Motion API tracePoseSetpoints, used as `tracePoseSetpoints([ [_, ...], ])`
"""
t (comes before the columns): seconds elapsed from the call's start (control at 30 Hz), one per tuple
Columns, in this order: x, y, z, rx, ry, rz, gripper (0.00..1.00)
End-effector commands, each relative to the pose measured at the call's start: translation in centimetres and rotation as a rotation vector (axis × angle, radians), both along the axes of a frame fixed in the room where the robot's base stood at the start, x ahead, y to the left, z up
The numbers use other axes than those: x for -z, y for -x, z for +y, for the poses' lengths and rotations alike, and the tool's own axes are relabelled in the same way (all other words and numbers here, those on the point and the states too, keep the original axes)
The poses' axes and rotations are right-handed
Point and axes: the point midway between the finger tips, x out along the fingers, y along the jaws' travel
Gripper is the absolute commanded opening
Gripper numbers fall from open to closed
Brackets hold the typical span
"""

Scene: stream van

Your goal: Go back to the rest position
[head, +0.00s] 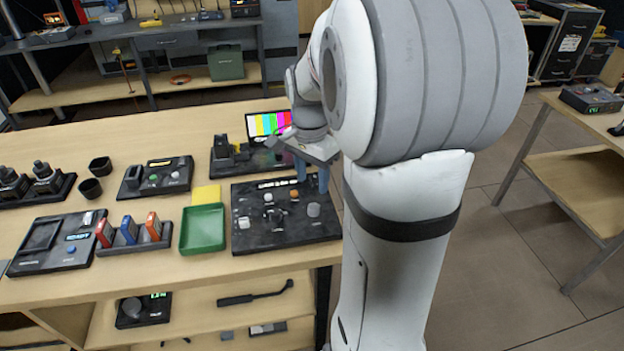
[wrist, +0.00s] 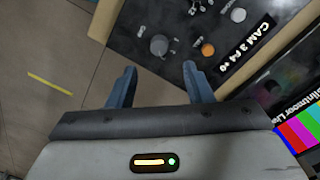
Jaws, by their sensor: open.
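My gripper (wrist: 160,88) is open, with its two blue fingers apart and nothing between them in the wrist view. In the head view my gripper (head: 312,181) is above the back right part of a black control panel (head: 285,236). The panel carries a grey knob, an orange knob (head: 293,195) and other small controls. In the wrist view the orange knob (wrist: 207,49) shows just beyond the right finger. My arm covers the right side of the head view and hides part of the table's right edge. I cannot tell if the fingertips touch the panel.
A colour-bar screen (head: 268,124) stands behind the panel, close to my wrist. A green tray (head: 203,228), a yellow pad (head: 206,195) and a rack of coloured cartridges (head: 130,234) lie to the left. Open floor (head: 500,240) lies right of the table.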

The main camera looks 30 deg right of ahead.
Motion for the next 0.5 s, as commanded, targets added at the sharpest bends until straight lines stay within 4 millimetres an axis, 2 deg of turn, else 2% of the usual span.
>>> tracePoseSetpoints([
  [0.33,-0.1,0.1,0.2,-0.011,0.001,-0.002,0.46],
  [0.43,-0.6,0.9,1.3,-0.092,0.001,-0.020,0.46],
  [0.5,-1.1,2.0,2.7,-0.202,0.005,-0.045,0.46],
])
